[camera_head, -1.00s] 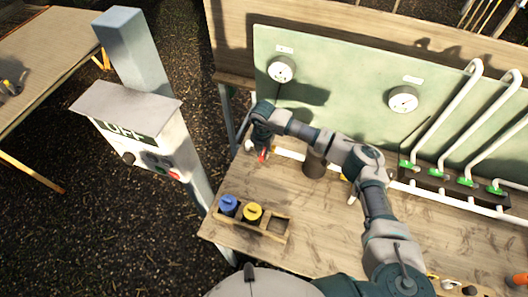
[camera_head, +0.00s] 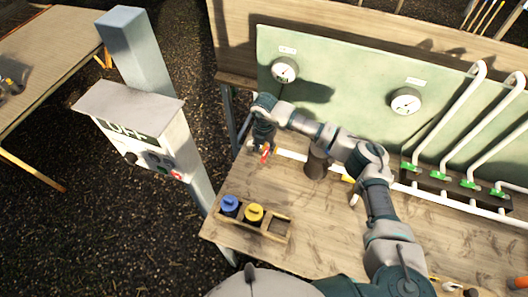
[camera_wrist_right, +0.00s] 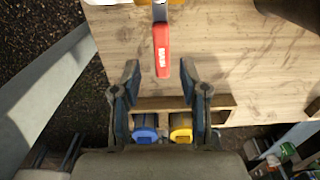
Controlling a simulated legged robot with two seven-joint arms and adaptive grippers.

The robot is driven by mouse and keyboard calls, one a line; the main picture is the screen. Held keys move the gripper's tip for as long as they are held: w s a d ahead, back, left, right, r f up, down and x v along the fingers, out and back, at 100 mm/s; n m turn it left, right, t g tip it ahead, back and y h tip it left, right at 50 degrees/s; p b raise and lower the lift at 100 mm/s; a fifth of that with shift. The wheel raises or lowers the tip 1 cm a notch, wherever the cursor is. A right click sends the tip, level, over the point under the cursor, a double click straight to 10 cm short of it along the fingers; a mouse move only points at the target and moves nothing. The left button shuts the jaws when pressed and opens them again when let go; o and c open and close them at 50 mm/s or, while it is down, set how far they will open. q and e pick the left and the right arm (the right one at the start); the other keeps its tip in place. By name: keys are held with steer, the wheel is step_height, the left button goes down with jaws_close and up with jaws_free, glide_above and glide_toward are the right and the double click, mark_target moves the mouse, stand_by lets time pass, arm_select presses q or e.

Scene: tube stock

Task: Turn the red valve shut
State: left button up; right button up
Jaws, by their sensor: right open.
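The red valve handle (camera_head: 265,153) shows beside my right gripper (camera_head: 260,143) at the left end of the bench in the head view. In the right wrist view the red handle (camera_wrist_right: 162,50) points toward the camera side, with small lettering on it. My right gripper (camera_wrist_right: 159,85) is open, its two fingers on either side of the space below the handle's tip. The fingers do not touch the handle in that view. The valve body is mostly out of the wrist frame. My left gripper is not in either view.
A wooden rack (camera_head: 273,231) with a blue-capped item (camera_head: 229,205) and a yellow-capped item (camera_head: 254,213) stands at the bench's front left. Several green-handled valves (camera_head: 438,175) with white pipes are at right. A control box (camera_head: 135,125) on a post stands left of the bench.

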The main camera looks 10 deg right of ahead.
mark_target(264, 153)
step_height(264, 153, up, 8)
steer(key=shift+r, duration=0.15)
steer(key=shift+w, duration=0.1)
stand_by(0.5)
